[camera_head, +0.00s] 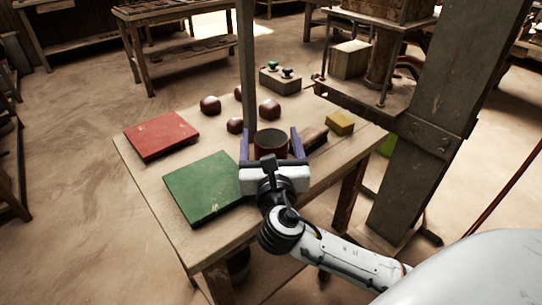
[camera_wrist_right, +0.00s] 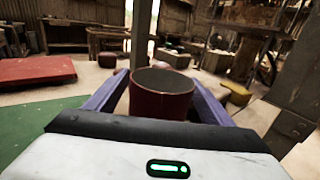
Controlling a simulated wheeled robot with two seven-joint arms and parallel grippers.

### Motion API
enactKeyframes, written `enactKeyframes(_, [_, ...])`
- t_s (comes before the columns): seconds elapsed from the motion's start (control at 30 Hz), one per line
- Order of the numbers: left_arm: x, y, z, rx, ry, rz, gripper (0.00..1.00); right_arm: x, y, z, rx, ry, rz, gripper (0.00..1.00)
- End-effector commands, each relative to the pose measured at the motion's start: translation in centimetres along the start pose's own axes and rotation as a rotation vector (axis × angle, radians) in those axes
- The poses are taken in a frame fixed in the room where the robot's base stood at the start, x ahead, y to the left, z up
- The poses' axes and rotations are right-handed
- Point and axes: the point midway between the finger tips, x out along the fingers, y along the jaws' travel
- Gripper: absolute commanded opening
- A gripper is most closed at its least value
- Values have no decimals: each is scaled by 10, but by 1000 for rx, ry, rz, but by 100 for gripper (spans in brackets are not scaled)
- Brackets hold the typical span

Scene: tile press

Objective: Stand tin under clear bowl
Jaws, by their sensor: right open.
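A dark red, open-topped tin (camera_head: 270,147) stands upright on the wooden table. My right gripper (camera_head: 271,138) is open, with its two purple fingers on either side of the tin. In the right wrist view the tin (camera_wrist_right: 162,95) sits between the spread fingers (camera_wrist_right: 160,92), with gaps showing toward both of them. I cannot make out a clear bowl in either view. My left gripper is not in view.
A green board (camera_head: 205,188) and a red board (camera_head: 161,135) lie on the table's left. Several dark red round objects, one of them (camera_head: 210,105), lie behind the tin. A yellow block (camera_head: 340,123) lies right. A button box (camera_head: 281,80) is at the back, a post (camera_head: 247,60) nearer.

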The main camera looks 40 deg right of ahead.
Motion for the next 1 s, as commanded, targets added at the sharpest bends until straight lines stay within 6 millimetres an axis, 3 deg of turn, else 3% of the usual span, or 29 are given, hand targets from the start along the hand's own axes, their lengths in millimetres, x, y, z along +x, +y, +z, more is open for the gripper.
enactKeyframes(0.2, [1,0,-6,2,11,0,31,1,0,0,0,0,0,75])
enactKeyframes(0.5, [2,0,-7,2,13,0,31,1,0,0,0,0,0,27])
enactKeyframes(0.77, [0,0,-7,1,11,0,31,1,0,5,1,-1,0,27])
enactKeyframes(1.0, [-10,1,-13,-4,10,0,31,1,0,48,6,-4,1,27])
